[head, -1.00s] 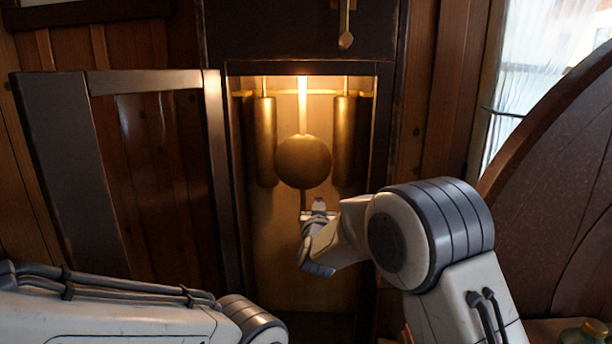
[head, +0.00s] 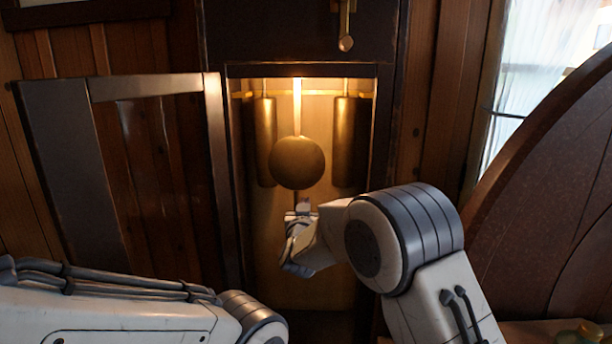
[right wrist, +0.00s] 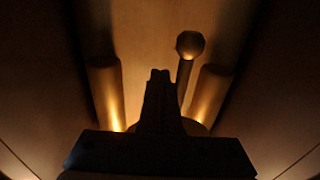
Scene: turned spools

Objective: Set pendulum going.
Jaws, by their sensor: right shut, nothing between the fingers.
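The pendulum (head: 297,162) hangs in the lit clock case, a round brass bob on a bright rod with a thin stem below. It leans slightly left of upright. My right gripper (head: 299,208) is shut and empty, just below the bob at the stem. In the right wrist view its closed fingers (right wrist: 160,76) stand close beside the stem's knobbed end (right wrist: 189,45); I cannot tell whether they touch. The case door (head: 218,150) stands open to the left. Of my left side only the arm shows in the head view; its gripper is out of frame.
Two brass cylinder weights hang beside the pendulum, one left (head: 265,140) and one right (head: 350,140). The case's side walls bound the narrow opening. A large round dark wooden piece (head: 560,190) stands at right, near a window (head: 535,70).

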